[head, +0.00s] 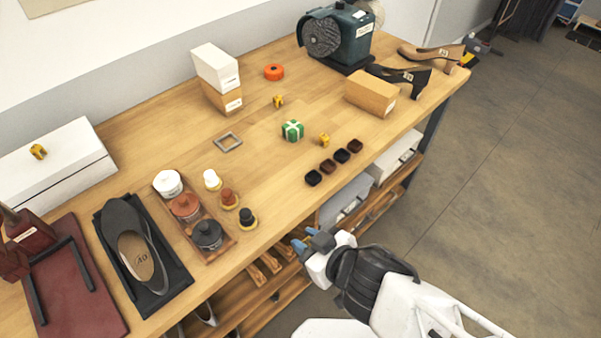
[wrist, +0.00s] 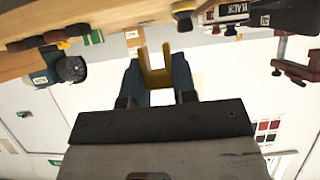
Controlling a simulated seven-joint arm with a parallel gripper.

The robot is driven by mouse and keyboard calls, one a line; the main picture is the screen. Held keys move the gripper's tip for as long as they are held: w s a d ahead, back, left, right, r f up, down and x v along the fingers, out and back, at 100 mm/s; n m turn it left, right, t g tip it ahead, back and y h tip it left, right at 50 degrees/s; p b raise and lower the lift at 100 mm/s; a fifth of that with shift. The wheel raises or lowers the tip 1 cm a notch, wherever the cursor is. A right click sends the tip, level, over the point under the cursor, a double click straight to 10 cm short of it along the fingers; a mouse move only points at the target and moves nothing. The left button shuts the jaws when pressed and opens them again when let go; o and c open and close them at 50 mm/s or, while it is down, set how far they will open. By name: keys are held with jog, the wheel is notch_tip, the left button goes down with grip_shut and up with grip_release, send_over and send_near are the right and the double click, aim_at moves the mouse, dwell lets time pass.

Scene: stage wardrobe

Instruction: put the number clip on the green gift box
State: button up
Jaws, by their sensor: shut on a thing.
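The green gift box (head: 292,130) with a white ribbon sits on the middle of the wooden table. My gripper (head: 307,240) is in front of the table's front edge, well apart from the box. In the wrist view my gripper (wrist: 157,82) is shut on a yellow number clip (wrist: 154,76), which stands up between the blue fingers.
Four dark small pads (head: 328,166) lie in front of the gift box. A grey square frame (head: 228,142) lies to its left, with a polish tray (head: 222,246) nearer. A tan box (head: 371,94) and heeled shoes (head: 405,80) stand right. Table around the gift box is partly clear.

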jog(key=shift+w, duration=0.15)
jog(key=w+r, duration=0.2)
jog(key=w, duration=0.9)
jog(key=w+r, duration=0.2)
jog(key=w, duration=0.9)
jog(key=shift+d+r, duration=0.25)
jog(key=shift+d, duration=0.05)
dwell(0.4)
send_over(294, 127)
jog(key=shift+s+f, duration=0.2)
jog(key=shift+f, duration=0.55)
jog(key=shift+w, duration=0.1)
